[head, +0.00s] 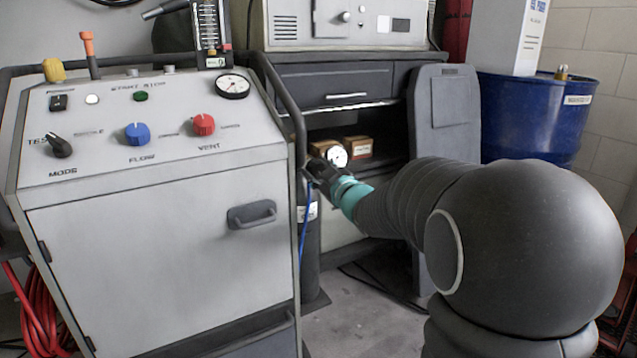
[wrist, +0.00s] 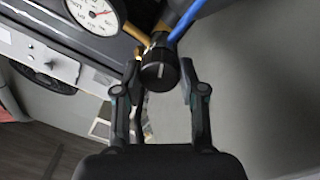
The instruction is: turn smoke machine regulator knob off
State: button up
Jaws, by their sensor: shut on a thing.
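The regulator knob (wrist: 160,74) is black and round, with a pale line on its face, and shows at the top middle of the wrist view. My gripper (wrist: 158,67) has one finger on each side of the knob and is shut on it. In the head view my gripper (head: 322,173) is at the regulator, right of the grey smoke machine (head: 150,240), and hides the knob. The regulator's white gauge (head: 336,156) is just above my gripper; it also shows in the wrist view (wrist: 92,15). A blue hose (wrist: 187,20) runs beside the knob.
The regulator sits on a dark gas bottle (head: 309,245) beside the machine's handle rail (head: 291,105). A drawer cabinet (head: 340,85) with small boxes (head: 358,147) stands behind. A blue drum (head: 530,115) is at the right. Some floor (head: 365,320) is clear.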

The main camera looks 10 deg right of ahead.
jog(key=n, duration=0.7)
jog(key=shift+n, duration=0.3)
jog(key=n, duration=0.3)
jog(key=shift+f+n+y, duration=0.1)
jog(key=shift+n+y, duration=0.3)
jog(key=n, duration=0.4)
jog(key=shift+n, duration=0.3)
jog(key=n, duration=0.3)
jog(key=shift+n, duration=0.4)
jog(key=n, duration=0.4)
jog(key=shift+d+n+y, duration=0.1)
jog(key=shift+n+y, duration=0.2)
jog(key=n, duration=0.3)
jog(key=shift+n, duration=0.3)
jog(key=shift+n+g, duration=0.3)
jog(key=shift+n, duration=1.6)
